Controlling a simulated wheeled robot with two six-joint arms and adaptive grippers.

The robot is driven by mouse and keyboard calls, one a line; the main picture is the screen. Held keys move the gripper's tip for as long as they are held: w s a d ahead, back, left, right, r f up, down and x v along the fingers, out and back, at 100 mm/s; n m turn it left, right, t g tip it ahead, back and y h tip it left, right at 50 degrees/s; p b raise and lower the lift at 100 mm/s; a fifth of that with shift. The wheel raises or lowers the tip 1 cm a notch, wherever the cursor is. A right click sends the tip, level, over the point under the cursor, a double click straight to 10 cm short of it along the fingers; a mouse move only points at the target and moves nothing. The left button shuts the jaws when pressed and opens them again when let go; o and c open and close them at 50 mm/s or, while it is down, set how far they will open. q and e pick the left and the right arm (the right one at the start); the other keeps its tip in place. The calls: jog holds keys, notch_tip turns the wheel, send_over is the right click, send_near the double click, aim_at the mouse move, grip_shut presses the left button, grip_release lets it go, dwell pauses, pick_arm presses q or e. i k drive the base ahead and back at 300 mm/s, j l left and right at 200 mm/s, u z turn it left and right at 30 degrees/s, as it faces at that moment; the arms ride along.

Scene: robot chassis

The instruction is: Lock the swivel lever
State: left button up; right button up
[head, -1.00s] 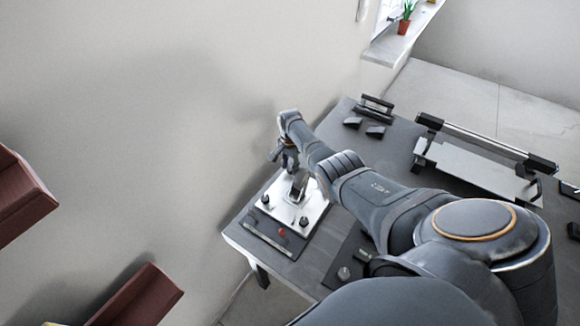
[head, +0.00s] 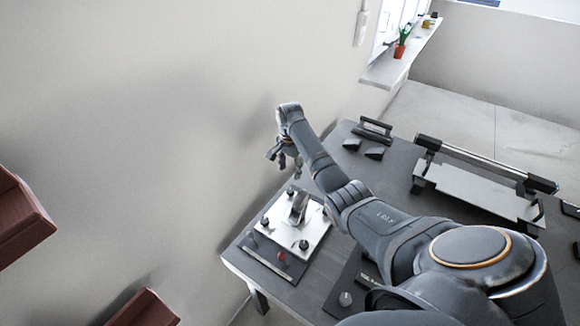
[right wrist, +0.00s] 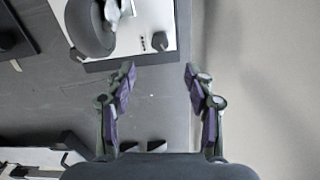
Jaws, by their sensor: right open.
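My right gripper (head: 284,158) is above and behind the plate, apart from the lever. In the right wrist view its fingers (right wrist: 160,75) are spread with nothing between them. My left gripper is out of view.
Dark knobs (head: 303,245) sit on the plate's corners, and a strip with a red button (head: 281,256) lies along its front. A wall stands close on the left. A long rail fixture (head: 470,185) and small black blocks (head: 375,153) occupy the table farther right.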

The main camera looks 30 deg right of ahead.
aim_at(249, 234)
jog(key=k+j, duration=1.2)
jog(key=k, duration=0.1)
